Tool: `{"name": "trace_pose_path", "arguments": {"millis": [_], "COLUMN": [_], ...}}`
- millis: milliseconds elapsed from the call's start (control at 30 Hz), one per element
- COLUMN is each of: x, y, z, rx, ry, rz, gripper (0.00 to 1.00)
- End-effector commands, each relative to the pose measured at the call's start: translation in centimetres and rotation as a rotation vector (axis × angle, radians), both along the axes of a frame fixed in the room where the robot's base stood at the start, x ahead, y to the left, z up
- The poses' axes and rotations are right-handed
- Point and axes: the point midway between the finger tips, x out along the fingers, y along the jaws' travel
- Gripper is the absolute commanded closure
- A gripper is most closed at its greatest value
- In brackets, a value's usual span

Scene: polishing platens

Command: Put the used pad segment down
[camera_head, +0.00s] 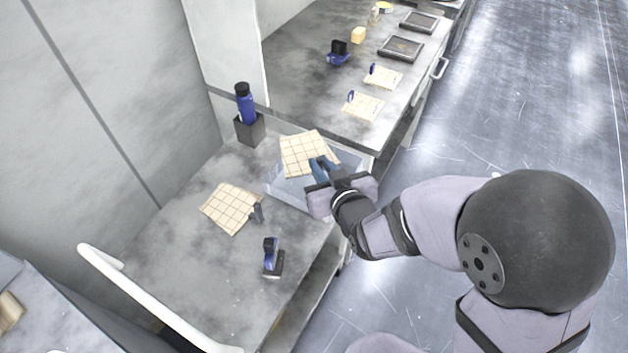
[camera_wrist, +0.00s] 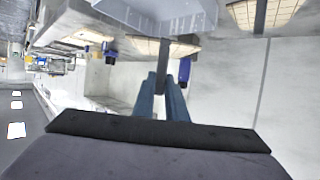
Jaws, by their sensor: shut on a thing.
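A tan pad segment with a square grid (camera_head: 303,150) is in my gripper (camera_head: 320,168), which is shut on its near edge. The segment is held over a translucent grey bin (camera_head: 288,190) on the near bench. In the wrist view, the segment (camera_wrist: 150,46) shows nearly edge-on beyond the tips of my gripper (camera_wrist: 166,78); the bin (camera_wrist: 175,12) is at the top. I cannot tell the gap between segment and bin. A second gridded pad segment (camera_head: 228,207) lies on the bench left of the bin, with a small grey upright piece (camera_head: 257,213) at its edge.
A blue bottle (camera_head: 245,105) stands in a dark holder (camera_head: 250,129) behind the bin. A blue-and-black tool (camera_head: 270,258) stands at the front. A white rail (camera_head: 150,295) edges the bench's left. The far bench holds pads (camera_head: 366,106) and dark plates (camera_head: 400,48).

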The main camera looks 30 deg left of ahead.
Motion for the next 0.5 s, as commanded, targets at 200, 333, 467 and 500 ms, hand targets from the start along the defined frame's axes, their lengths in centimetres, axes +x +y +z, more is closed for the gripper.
{"name": "trace_pose_path", "arguments": {"millis": [200,333,467,500], "x": [0.9,0.8,0.8,0.8], "y": [-1.4,-1.3,-1.3,-1.3], "z": [-1.1,-1.1,-1.9,-2.3], "rx": [-0.001,0.002,-0.002,-0.002], "ry": [-0.001,-0.002,0.001,0.001], "rz": [-0.065,-0.056,-0.055,-0.055], "gripper": [1.00,1.00,1.00,1.00]}}
